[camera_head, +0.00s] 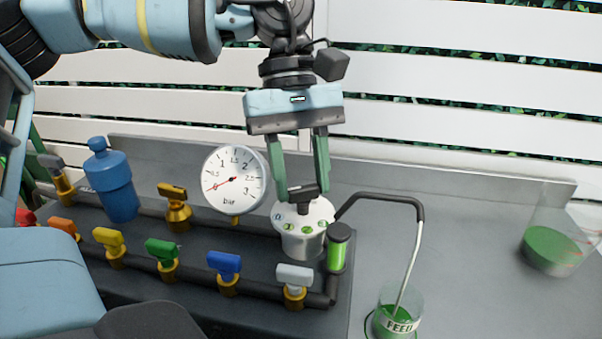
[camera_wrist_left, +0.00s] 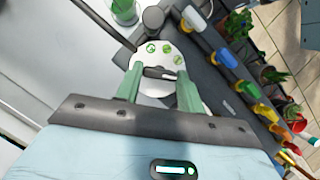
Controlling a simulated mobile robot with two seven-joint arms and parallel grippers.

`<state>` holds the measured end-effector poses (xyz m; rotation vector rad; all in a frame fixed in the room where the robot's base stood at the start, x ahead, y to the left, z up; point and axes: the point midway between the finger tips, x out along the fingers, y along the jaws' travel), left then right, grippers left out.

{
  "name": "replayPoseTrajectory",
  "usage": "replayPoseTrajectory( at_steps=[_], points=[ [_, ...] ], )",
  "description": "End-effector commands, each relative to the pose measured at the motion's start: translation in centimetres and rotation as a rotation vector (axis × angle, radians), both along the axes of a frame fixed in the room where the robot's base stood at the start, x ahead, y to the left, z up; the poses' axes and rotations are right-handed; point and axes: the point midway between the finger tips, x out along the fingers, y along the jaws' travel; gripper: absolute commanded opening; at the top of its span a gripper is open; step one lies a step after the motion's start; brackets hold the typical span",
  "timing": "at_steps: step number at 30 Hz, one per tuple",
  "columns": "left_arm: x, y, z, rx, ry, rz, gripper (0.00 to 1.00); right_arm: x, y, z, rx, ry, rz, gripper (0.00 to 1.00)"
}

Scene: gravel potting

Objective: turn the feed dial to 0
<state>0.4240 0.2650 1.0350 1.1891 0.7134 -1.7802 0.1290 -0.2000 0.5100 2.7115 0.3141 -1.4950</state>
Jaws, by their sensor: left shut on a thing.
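The feed dial is a white round-topped unit (camera_head: 294,246) with green marks and a dark knob on top. It stands right of the pressure gauge in the head view. My left gripper (camera_head: 303,192) points down from above and is shut on the dark knob. The dial's white face (camera_wrist_left: 158,58) also shows in the left wrist view, with the knob (camera_wrist_left: 157,73) between the green fingers. A "0" mark shows at the left of the face in the head view; the knob's exact setting is hard to read. My right gripper is not in view.
The gauge (camera_head: 235,180) reads near 0 bar. Coloured valves, such as the blue one (camera_head: 224,265) and white one (camera_head: 295,276), line the front pipe. A black tube leads to the FEED beaker (camera_head: 399,324). A blue filter (camera_head: 111,180) stands left. The right bench is mostly clear.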

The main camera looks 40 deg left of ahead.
Motion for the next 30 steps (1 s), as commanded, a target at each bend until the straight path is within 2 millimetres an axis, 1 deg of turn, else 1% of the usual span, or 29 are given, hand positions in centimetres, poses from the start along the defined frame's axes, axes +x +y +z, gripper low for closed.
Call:
replayPoseTrajectory(
  at_steps=[16,17,21,30],
  points=[
    [0.00,0.00,-0.07,0.002,0.000,-0.025,0.15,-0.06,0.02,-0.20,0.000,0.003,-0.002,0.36],
    [0.00,0.00,-0.07,0.002,0.000,-0.025,0.42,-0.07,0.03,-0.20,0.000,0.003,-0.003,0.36],
    [0.01,-0.01,-0.05,0.002,0.001,-0.025,0.60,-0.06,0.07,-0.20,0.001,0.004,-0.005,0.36],
    [0.05,0.04,0.12,0.001,0.000,-0.023,0.60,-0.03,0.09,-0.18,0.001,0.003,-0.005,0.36]
  ],
)
